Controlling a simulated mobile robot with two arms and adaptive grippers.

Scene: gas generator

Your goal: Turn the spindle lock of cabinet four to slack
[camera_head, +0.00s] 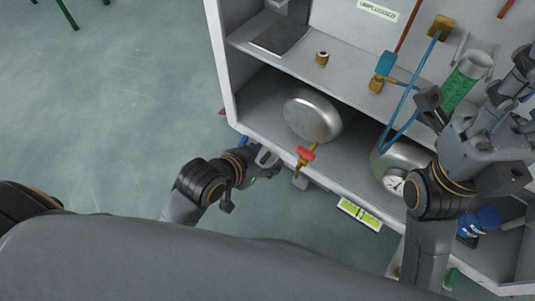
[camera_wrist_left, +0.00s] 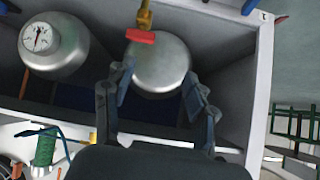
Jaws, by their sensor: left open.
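The open white cabinet (camera_head: 222,75) stands at the right of the head view. A small blue part (camera_head: 243,141) sits at its lower front corner; a blue piece also shows at the cabinet edge in the left wrist view (camera_wrist_left: 249,6). I cannot tell whether this is the spindle lock. My left gripper (camera_head: 265,165) is open and empty by the front edge, close to the blue part. In the left wrist view its spread fingers (camera_wrist_left: 158,78) frame a silver cylinder (camera_wrist_left: 160,65). My right gripper (camera_head: 478,85) has spread fingers near a green-labelled tube.
A red-handled brass valve (camera_head: 305,154) projects from the silver cylinder (camera_head: 312,117) at the shelf front. A gauge cylinder (camera_head: 393,182) stands further right, with blue hose above. A yellow-green label (camera_head: 359,213) is on the front edge. Open floor (camera_head: 120,110) lies left.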

